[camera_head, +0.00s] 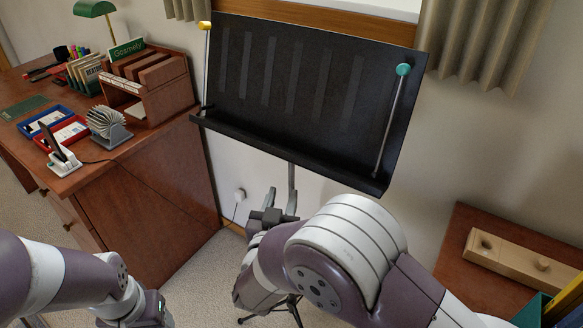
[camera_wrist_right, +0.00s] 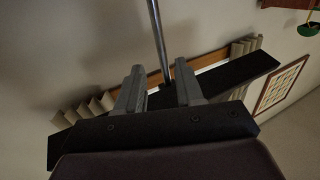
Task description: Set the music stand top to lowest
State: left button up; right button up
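The music stand's black top (camera_head: 300,90) is tilted in the middle of the head view, above a thin grey pole (camera_head: 292,178). My right gripper (camera_head: 281,203) is below the top, close to the pole. In the right wrist view, its two grey fingers (camera_wrist_right: 159,88) are apart, and the pole (camera_wrist_right: 157,35) shows between them with gaps on both sides. I cannot tell how deep the pole lies between the fingers. My right forearm hides much of the lower stand; a dark leg (camera_head: 295,312) shows at the floor. My left arm is at the lower left, its gripper out of view.
A wooden desk (camera_head: 140,185) with a card file (camera_head: 125,142), pen tray and green lamp stands at left. At right is a brown surface with a wooden block (camera_head: 520,262). Two page-holder rods with yellow and teal knobs (camera_head: 403,70) flank the top. Curtains hang behind.

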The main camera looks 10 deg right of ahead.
aim_at(291, 168)
jog(key=b+x, duration=0.1)
jog(key=x, duration=1)
jog(key=shift+w, duration=0.15)
